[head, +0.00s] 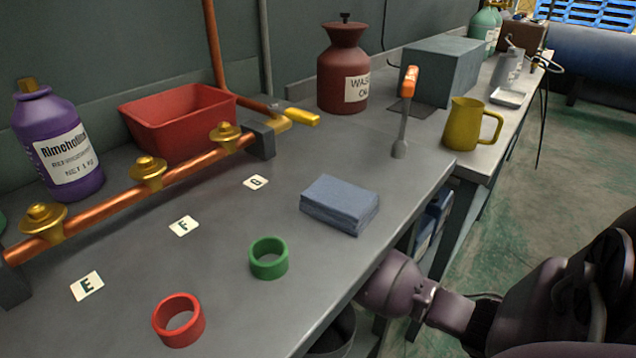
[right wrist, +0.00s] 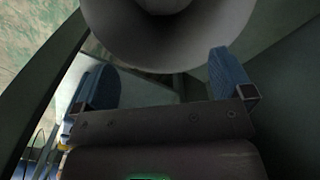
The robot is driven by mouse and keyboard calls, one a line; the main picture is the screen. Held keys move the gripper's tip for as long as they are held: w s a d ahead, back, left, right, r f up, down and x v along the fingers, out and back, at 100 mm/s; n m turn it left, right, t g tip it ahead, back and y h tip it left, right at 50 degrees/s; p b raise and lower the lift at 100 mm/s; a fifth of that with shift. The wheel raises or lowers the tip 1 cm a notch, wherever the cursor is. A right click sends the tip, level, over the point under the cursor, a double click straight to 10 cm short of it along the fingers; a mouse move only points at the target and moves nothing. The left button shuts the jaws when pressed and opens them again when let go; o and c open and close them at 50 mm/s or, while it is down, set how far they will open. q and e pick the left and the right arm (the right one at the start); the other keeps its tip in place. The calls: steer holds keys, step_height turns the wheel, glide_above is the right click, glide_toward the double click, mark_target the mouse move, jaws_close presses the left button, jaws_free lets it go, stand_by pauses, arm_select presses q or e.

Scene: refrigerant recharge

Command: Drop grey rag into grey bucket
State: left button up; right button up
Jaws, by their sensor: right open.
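A folded stack of blue-grey cloth (head: 340,204) lies on the bench near its front edge; no other rag shows, and I cannot tell if this is the grey rag. A dark grey bucket (head: 338,334) shows partly below the bench edge at the bottom of the head view. My right arm reaches in from the right, its wrist at the bench's front edge; its fingers are hidden there. In the right wrist view my right gripper (right wrist: 163,80) is open with nothing between its fingers. A large round grey shape fills the top of that view. My left gripper is out of view.
The bench (head: 225,290) holds a green ring (head: 268,270), a red ring (head: 160,318), a copper pipe with brass valves (head: 105,207), a red bin (head: 180,135), a purple bottle (head: 75,165), a red-brown oil can (head: 335,90) and a yellow jug (head: 463,128). Floor at right is open.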

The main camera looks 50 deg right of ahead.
arm_select(q)
steer(key=p, duration=0.1)
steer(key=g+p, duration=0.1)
steer(key=p, duration=0.1)
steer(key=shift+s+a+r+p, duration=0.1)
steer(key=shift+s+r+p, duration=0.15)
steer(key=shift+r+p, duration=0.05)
arm_select(e)
step_height(320, 180, up, 11)
steer(key=shift+f, duration=0.15)
stand_by(0.3)
